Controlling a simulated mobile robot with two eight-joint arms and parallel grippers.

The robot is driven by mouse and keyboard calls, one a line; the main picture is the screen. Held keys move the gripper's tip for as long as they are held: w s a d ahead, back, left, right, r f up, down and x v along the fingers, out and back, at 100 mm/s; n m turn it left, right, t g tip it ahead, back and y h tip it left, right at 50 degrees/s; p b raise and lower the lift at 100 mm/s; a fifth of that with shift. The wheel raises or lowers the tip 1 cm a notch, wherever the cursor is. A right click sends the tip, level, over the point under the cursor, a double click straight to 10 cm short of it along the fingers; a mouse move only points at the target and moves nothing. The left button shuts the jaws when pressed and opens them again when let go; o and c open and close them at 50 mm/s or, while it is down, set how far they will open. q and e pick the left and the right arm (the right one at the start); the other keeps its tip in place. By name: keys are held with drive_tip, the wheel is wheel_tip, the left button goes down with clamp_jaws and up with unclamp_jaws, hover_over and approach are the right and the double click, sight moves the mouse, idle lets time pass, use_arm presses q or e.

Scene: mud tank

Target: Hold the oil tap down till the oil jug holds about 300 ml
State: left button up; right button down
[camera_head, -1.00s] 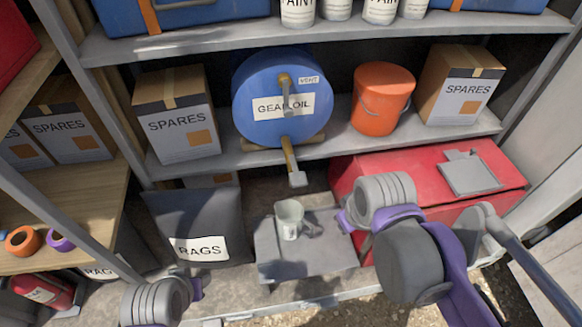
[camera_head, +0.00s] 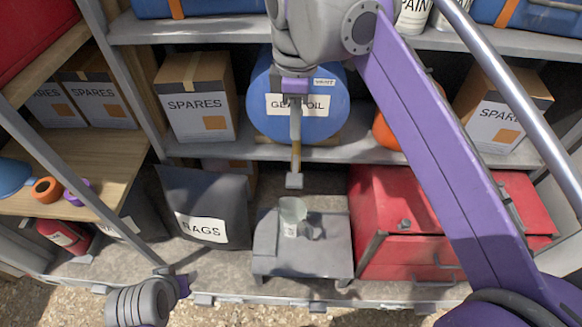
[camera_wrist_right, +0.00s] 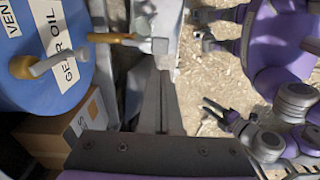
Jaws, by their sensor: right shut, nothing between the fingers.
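The oil tap (camera_head: 295,165), brass with a grey end pad, sticks out from the front of the blue gear oil drum (camera_head: 262,112). It also shows in the wrist view (camera_wrist_right: 115,38). The pale oil jug (camera_head: 292,212) stands upright on a grey stand (camera_head: 315,262) below the tap. I cannot make out any oil level in it. My right gripper (camera_head: 296,138) is shut and empty, pointing down in front of the drum, its fingertips (camera_wrist_right: 158,75) near the tap; contact cannot be told. My left gripper (camera_head: 182,282) is low at the left, its fingers unclear.
A red toolbox (camera_head: 385,215) stands right of the jug, partly behind my right arm. A black rags bin (camera_head: 205,185) stands left of it. Spares boxes (camera_head: 195,125) and an orange bucket (camera_head: 385,135) flank the drum on the shelf. The floor in front is clear.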

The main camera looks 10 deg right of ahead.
sight(293, 184)
use_arm(q)
drive_tip(key=shift+a, duration=0.1)
use_arm(e)
drive_tip(key=shift+a+r, duration=0.1)
drive_tip(key=shift+a, duration=0.1)
use_arm(q)
drive_tip(key=shift+s+f+b, duration=0.3)
drive_tip(key=shift+f+b, duration=0.25)
drive_tip(key=shift+f, duration=0.2)
use_arm(e)
wheel_tip(293, 184, down, 14)
drive_tip(key=shift+f, duration=0.1)
drive_tip(key=f+t, duration=0.1)
drive_tip(key=s+f+t+h, duration=0.1)
drive_tip(key=f+t, duration=0.1)
drive_tip(key=shift+s+a+b, duration=0.15)
drive_tip(key=shift+s+b, duration=0.05)
drive_tip(key=shift+b, duration=0.2)
use_arm(q)
drive_tip(key=shift+s+f, duration=0.25)
drive_tip(key=shift+f, duration=0.25)
drive_tip(key=shift+w, duration=0.1)
use_arm(e)
drive_tip(key=shift+w+f, duration=0.1)
drive_tip(key=shift+w, duration=0.05)
idle(4.8)
